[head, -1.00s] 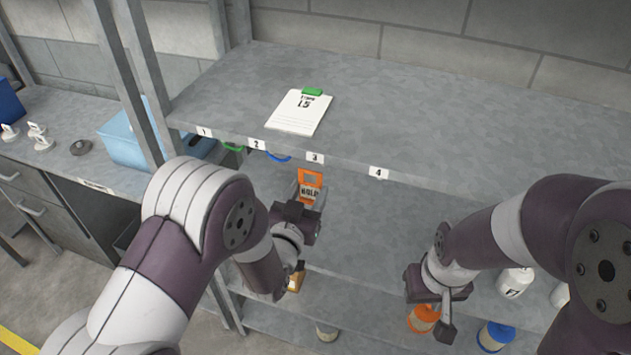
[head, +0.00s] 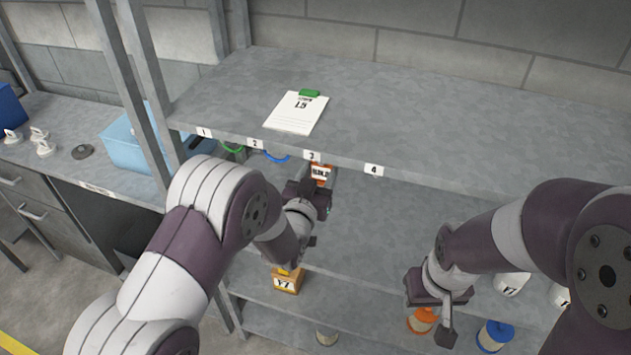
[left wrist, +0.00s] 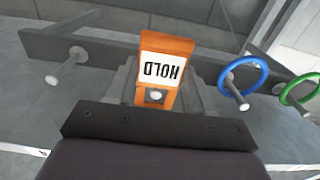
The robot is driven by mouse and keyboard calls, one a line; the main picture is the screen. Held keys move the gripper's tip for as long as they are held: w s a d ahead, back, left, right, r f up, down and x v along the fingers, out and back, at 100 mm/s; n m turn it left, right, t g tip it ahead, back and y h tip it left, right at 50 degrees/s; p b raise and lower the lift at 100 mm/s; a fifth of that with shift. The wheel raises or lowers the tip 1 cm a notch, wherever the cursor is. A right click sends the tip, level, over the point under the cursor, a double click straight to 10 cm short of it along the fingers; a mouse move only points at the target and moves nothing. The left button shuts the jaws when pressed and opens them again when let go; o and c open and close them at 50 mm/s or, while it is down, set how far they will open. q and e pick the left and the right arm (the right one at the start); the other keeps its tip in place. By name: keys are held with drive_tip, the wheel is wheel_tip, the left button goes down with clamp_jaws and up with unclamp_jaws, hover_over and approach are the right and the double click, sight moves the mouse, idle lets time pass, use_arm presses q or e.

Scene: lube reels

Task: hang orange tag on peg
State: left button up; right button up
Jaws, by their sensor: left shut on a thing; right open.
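The orange tag (head: 320,174) marked HOLD is in my left gripper (head: 318,188), just below the upper shelf's front edge near label 3 (head: 312,156). The tag also shows in the left wrist view (left wrist: 165,48), standing out from between the shut fingers. In that view a bare peg (left wrist: 67,70) stands on the rail (left wrist: 110,45) to the left, apart from the tag. A peg with a blue ring (left wrist: 234,92) is to the right. My right gripper (head: 440,312) is open and empty at lower right.
A green ring (head: 233,149) and a blue ring (head: 276,157) hang under labels 1 and 2. A clipboard (head: 296,115) lies on the upper shelf (head: 420,125).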

use_arm(q)
drive_tip(key=shift+x, duration=0.8)
drive_tip(key=shift+w+f+b, duration=0.25)
drive_tip(key=shift+f+b, duration=0.25)
drive_tip(key=shift+b, duration=0.15)
drive_tip(key=shift+w+d+f+b, duration=0.1)
drive_tip(key=shift+w+d+b, duration=0.05)
drive_tip(key=shift+b, duration=0.2)
drive_tip(key=shift+w, duration=0.15)
drive_tip(key=o, duration=1.1)
